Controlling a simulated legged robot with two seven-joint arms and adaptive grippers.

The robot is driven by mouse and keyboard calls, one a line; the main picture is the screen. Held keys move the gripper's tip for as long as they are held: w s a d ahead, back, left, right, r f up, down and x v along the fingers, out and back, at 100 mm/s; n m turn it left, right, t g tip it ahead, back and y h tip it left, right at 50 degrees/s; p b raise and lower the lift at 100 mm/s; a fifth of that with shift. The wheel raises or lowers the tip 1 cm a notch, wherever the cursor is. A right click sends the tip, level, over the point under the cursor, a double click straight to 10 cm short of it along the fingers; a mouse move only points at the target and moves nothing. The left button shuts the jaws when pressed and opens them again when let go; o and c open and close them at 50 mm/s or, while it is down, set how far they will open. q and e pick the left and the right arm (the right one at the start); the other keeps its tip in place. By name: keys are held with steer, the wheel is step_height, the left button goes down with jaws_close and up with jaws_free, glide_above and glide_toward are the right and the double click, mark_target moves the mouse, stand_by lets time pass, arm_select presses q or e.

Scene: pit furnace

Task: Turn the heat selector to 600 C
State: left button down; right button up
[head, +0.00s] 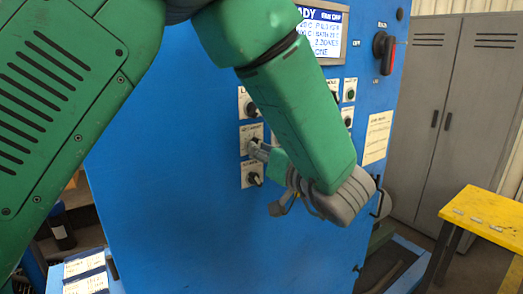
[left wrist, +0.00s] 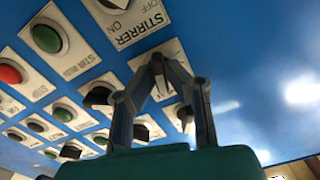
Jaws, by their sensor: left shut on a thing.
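The heat selector (head: 255,139) appears to be the middle of three dark knobs on white plates in the left column of the blue panel. Its label and pointer setting are too small to read. My left gripper (head: 256,148) is at this middle knob, coming from the lower right. In the left wrist view my left gripper (left wrist: 158,65) has its fingertips close together against a white plate (left wrist: 172,50), shut on the knob, which the fingertips mostly hide. My right gripper is not in view.
Other knobs sit close above (head: 249,106) and below (head: 253,179). The wrist view shows a STIRRER plate (left wrist: 125,27), a green button (left wrist: 46,38) and a red button (left wrist: 9,74). A screen (head: 325,40) and red-black switch (head: 384,48) are higher. A yellow table (head: 485,212) stands right.

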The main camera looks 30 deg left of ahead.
arm_select(q)
steer(key=shift+w+r, duration=0.15)
steer(key=shift+r, duration=0.15)
steer(key=c, duration=1.6)
jaws_free()
steer(key=shift+w+f, duration=0.15)
steer(key=shift+f, duration=0.1)
steer(key=v, duration=1.2)
steer(key=shift+f, duration=0.15)
